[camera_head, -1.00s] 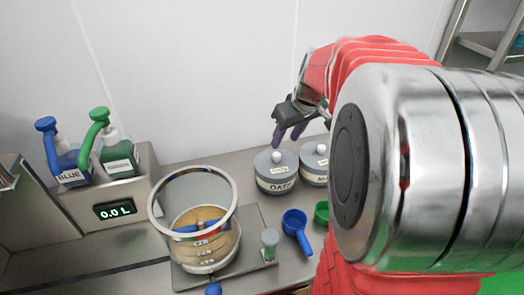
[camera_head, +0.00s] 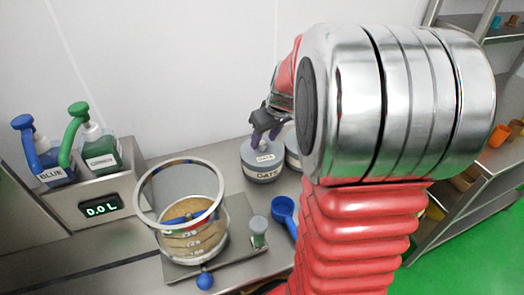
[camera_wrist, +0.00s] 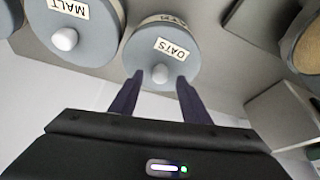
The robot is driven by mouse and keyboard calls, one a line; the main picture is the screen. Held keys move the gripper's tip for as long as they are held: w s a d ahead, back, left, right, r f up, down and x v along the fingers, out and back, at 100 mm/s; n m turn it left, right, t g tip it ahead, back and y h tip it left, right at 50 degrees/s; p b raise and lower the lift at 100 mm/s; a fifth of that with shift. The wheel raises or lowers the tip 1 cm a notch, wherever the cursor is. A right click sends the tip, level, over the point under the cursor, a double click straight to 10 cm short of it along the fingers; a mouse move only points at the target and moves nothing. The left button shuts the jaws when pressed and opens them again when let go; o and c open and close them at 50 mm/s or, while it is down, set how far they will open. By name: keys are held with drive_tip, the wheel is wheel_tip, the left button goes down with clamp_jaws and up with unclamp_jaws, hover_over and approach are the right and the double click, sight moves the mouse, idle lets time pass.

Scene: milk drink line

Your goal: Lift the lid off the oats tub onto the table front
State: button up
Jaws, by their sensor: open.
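The oats tub (camera_head: 264,174) is a squat grey tub with a white OATS label, standing on the table near the back wall.
The malt tub (camera_wrist: 75,30) stands close beside the oats tub. A blue scoop (camera_head: 284,209) lies in front. A clear mixing vessel (camera_head: 190,225) stands on a plate to the left, near the blue (camera_head: 45,165) and green (camera_head: 101,150) pump bottles. A shelf (camera_head: 480,190) is at right.

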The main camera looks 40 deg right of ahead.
drive_tip(key=shift+x, duration=1)
drive_tip(key=shift+c, duration=0.3)
drive_tip(key=shift+r, duration=0.1)
clamp_jaws()
